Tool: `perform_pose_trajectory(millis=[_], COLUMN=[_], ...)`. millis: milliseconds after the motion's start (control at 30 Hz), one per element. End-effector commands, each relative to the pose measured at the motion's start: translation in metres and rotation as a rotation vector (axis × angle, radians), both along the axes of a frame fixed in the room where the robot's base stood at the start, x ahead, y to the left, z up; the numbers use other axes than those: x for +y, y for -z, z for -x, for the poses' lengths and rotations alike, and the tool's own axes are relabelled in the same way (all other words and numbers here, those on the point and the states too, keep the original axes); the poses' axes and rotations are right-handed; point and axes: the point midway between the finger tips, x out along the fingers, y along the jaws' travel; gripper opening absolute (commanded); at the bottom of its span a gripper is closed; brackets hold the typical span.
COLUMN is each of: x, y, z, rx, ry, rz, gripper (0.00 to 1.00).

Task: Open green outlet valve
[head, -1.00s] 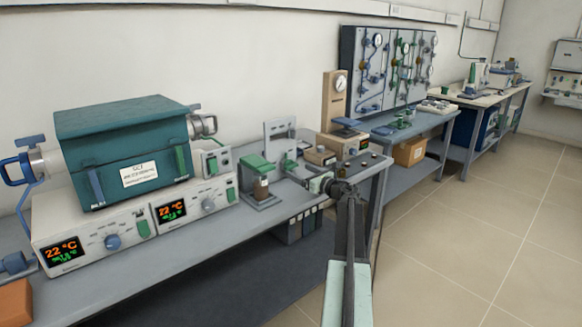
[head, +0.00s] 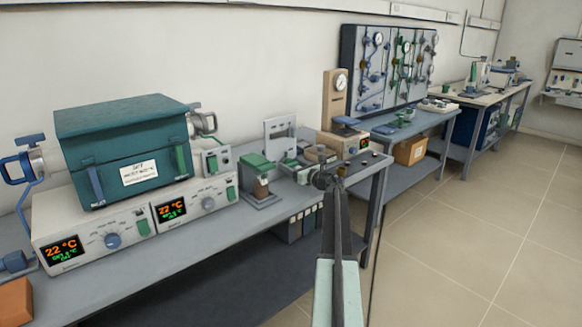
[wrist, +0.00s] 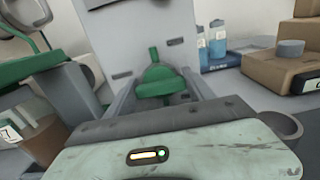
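A green valve-like piece with an upright stem (wrist: 160,80) sits in the middle of the wrist view, in front of a grey upright stand (wrist: 140,35). In the head view my gripper (head: 303,174) is over the right part of the near bench, close to the small stand (head: 280,135). Its two grey fingers show in the wrist view, apart, one on each side of the green piece. I cannot tell whether they touch it.
A teal furnace (head: 125,150) on white control units (head: 95,235) stands at left. A green-topped stand (head: 258,180) is just left of my gripper. A wooden gauge block (head: 335,100) stands behind right. A valve panel (head: 372,80) is farther back. Floor at right is clear.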

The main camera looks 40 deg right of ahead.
Motion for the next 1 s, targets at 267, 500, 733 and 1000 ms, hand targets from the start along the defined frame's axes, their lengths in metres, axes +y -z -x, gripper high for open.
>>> perform_pose_trajectory(millis=[267,500,733,1000], x=[-0.0002,-0.0016,-0.0031,-0.0044], y=[0.0007,0.0003,0.0002,0.0006], z=[-0.0013,-0.0017,-0.0018,-0.0014], rx=[0.0,-0.013,-0.03,-0.05], ry=[-0.016,-0.015,-0.015,-0.013], rz=[-0.039,-0.182,-0.393,-0.649], gripper=[0.21,0.21,0.21,0.21])
